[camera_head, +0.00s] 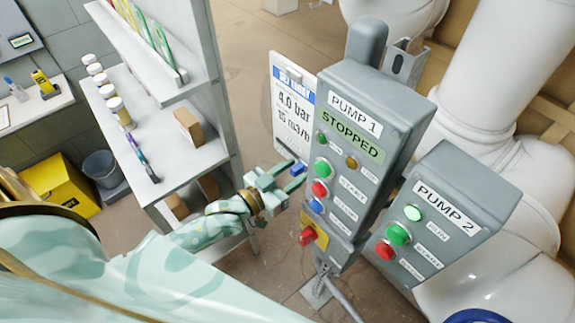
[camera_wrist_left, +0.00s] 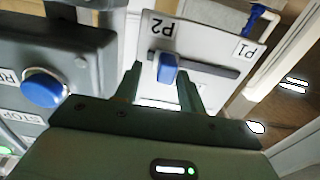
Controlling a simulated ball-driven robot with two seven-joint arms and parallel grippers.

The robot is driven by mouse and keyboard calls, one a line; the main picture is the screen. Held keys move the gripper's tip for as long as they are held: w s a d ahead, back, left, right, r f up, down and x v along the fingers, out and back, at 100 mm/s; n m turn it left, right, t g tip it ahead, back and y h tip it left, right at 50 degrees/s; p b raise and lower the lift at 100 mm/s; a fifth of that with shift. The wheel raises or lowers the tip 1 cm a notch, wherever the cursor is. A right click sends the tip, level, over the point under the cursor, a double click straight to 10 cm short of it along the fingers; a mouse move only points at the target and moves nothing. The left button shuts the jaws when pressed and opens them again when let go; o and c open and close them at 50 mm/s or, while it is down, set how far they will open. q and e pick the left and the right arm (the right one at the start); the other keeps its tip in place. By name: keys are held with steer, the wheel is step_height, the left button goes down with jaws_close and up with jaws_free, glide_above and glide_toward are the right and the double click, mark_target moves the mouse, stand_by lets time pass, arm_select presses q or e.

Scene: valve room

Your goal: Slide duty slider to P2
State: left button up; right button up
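The duty slider is a blue knob (camera_wrist_left: 168,68) on a dark slot in a light plate (camera_wrist_left: 205,45). In the wrist view, labels P2 and P1 appear upside down. The knob sits close to the P2 label (camera_wrist_left: 163,30), toward that end of the slot, away from the P1 label (camera_wrist_left: 243,50). My left gripper (camera_wrist_left: 160,76) is open, with one finger on each side of the knob; contact is unclear. My right gripper is not in view.
The PUMP 1 box (camera_head: 365,120), reading STOPPED, stands just right of my left gripper, with several buttons and a red knob (camera_head: 307,237). The PUMP 2 box (camera_head: 450,210) is farther right. A shelf unit (camera_head: 165,150) with bottles stands left; thick white pipes lie behind.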

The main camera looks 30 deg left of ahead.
arm_select(q)
steer(key=shift+a, duration=0.1)
steer(key=v, duration=1.6)
steer(key=shift+s, duration=0.2)
